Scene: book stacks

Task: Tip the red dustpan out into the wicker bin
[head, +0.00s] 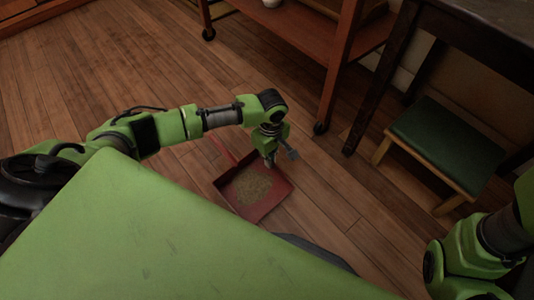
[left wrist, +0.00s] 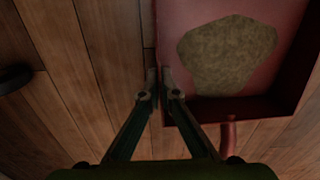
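The red dustpan (head: 276,198) lies on the wooden floor in the middle of the head view, with a pile of brownish debris (head: 250,187) in it. Its red handle (head: 222,149) points to the upper left. My left gripper (head: 271,162) is at the pan's upper right wall. In the left wrist view its two fingertips (left wrist: 159,77) are close together, one on each side of the dustpan's side wall (left wrist: 155,110), and look closed on it. The handle (left wrist: 229,134) is apart from the fingers. My right gripper is out of view. I see no wicker bin.
A reddish wooden shelf cart (head: 330,85) on casters stands behind the dustpan. A stool with a green seat (head: 447,143) and a dark table (head: 480,20) are at the right. The floor (head: 90,80) at the left is clear.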

